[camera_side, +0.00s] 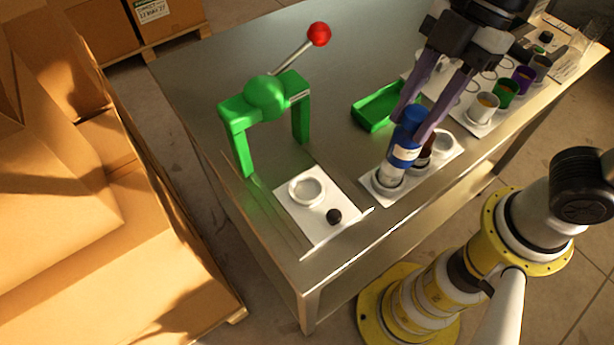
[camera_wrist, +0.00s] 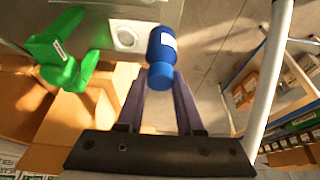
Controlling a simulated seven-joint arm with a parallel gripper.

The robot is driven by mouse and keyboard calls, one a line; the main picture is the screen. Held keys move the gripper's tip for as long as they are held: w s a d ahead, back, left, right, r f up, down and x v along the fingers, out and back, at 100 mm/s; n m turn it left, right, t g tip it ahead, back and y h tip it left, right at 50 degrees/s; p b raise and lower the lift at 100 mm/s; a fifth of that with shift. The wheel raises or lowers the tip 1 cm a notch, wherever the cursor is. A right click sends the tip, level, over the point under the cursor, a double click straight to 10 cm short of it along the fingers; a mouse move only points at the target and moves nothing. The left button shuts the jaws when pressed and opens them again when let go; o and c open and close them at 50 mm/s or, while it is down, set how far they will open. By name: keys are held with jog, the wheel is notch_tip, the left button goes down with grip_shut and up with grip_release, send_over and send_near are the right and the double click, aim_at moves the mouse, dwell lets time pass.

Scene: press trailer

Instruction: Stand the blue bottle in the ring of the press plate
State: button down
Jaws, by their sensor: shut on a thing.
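The blue bottle (camera_side: 405,145) has a white label and stands roughly upright, slightly tilted in the picture, over the near end of the white bottle tray (camera_side: 449,153). My gripper (camera_side: 417,122) is shut on its upper part. In the wrist view the bottle (camera_wrist: 162,50) sits between the two purple fingers (camera_wrist: 160,90). I cannot tell whether its base touches the tray. The white press plate (camera_side: 318,222) lies to the left, its raised ring (camera_side: 307,188) empty. The ring also shows in the wrist view (camera_wrist: 126,38).
The green press frame (camera_side: 265,95) with a red-knobbed lever (camera_side: 319,34) stands behind the plate. A green tray (camera_side: 378,108) and several cups (camera_side: 484,107) are behind and right. Bare table lies between plate and bottle.

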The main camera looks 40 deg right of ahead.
jog(key=shift+w+a+f, duration=1.55)
jog(key=shift+f, duration=0.6)
jog(key=shift+w+a+f, duration=1.6)
jog(key=shift+f, duration=0.5)
jog(key=shift+w+a+f, duration=1.55)
jog(key=shift+f, duration=0.6)
jog(key=c, duration=0.5)
grip_release()
jog(key=shift+f, duration=0.15)
jog(key=shift+c, duration=0.2)
jog(key=v, duration=1.2)
